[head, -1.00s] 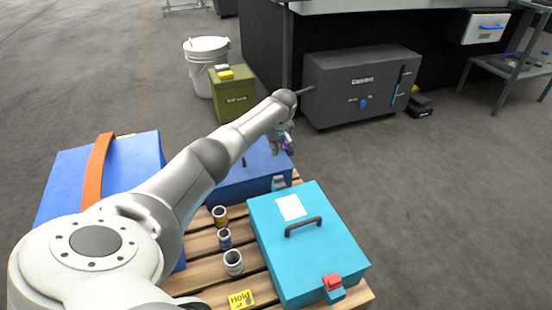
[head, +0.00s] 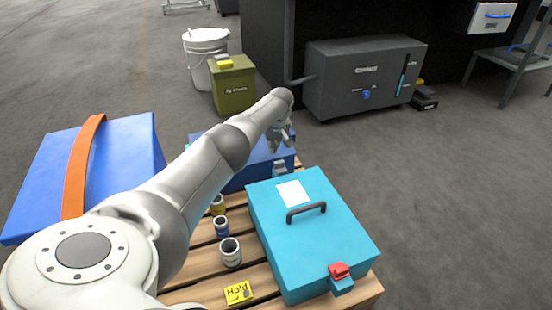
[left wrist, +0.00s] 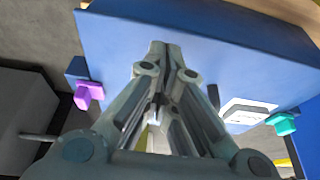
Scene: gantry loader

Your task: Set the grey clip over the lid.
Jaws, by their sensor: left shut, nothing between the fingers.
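The dark blue box with its lid (head: 258,153) stands on the pallet, partly hidden by my left arm. A light grey clip (head: 280,168) sits at its near side, toward the right corner. My left gripper (head: 284,149) is just above the lid's right part, close to the clip but apparently apart from it. In the left wrist view the shut, empty fingers (left wrist: 159,50) are over the blue lid (left wrist: 215,35). A purple clip (left wrist: 88,95) and a teal clip (left wrist: 283,123) show at its edges there. I cannot make out the grey clip in that view. My right gripper is out of view.
A turquoise box (head: 310,235) with a handle and red clip stands close on the near right. A blue case (head: 130,150) is left. A grey Coolant unit (head: 365,75) stands beyond.

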